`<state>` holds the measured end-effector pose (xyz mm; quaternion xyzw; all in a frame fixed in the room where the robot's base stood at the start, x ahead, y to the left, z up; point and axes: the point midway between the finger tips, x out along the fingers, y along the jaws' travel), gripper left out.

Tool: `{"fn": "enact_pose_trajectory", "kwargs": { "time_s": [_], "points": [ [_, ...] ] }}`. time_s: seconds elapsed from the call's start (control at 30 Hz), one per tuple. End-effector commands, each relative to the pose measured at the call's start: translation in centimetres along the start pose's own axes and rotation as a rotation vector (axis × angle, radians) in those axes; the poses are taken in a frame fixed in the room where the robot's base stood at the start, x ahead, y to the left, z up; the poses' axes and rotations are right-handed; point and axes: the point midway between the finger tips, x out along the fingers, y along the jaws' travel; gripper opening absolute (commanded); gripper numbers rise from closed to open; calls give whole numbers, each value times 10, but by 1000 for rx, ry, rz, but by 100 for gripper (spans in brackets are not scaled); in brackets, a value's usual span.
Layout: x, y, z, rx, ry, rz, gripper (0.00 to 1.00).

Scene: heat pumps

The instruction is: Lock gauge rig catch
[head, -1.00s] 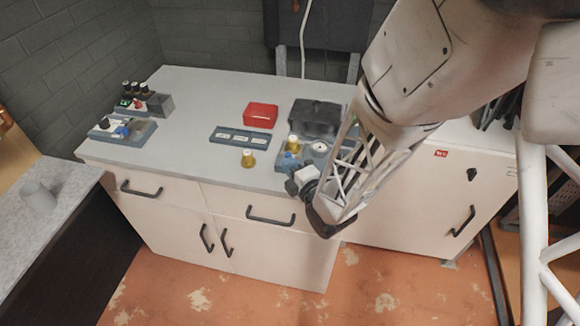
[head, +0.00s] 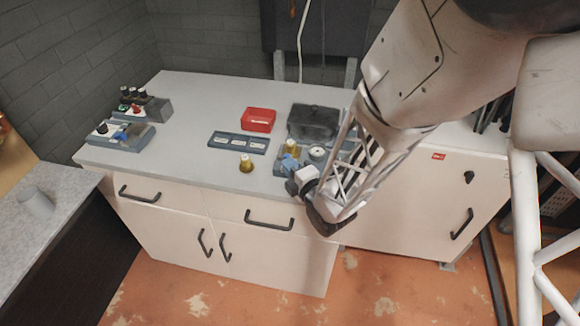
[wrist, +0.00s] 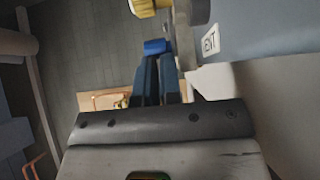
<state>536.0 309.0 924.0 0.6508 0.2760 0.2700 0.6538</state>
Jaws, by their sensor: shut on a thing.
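The gauge rig (head: 279,168) stands at the front edge of the bench, partly hidden by my arm. It has a yellow-capped fitting (head: 291,145), a round gauge (head: 317,153) and a blue catch piece (head: 289,163). My gripper (wrist: 157,62) is shut on the blue catch (wrist: 157,46), which shows at the fingertips in the wrist view. The yellow fitting (wrist: 143,8) is just beyond it there. In the head view my arm comes in from the right and hides much of the rig. The exact catch position is hard to tell.
A loose yellow-capped fitting (head: 246,163) stands left of the rig. Behind are a labelled tray (head: 238,143), a red box (head: 258,120) and a dark case (head: 313,122). Switch units (head: 120,137) sit at the far left. The bench middle-left is clear.

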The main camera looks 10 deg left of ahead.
Motion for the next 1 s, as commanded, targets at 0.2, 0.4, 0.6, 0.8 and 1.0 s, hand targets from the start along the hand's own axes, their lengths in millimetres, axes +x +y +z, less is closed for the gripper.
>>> {"fn": "enact_pose_trajectory", "kwargs": {
  "time_s": [0.2, 0.4, 0.6, 0.8, 1.0],
  "points": [
    [0, 6, 0, 3, -14, 13, 0],
    [-17, 4, -17, 1, -5, 8, 0],
    [-38, 2, -28, -1, -3, 5, 0],
    [-62, 1, -29, -1, -1, 3, 0],
    [-85, 1, -29, -2, -1, 2, 0]
  ]
}}
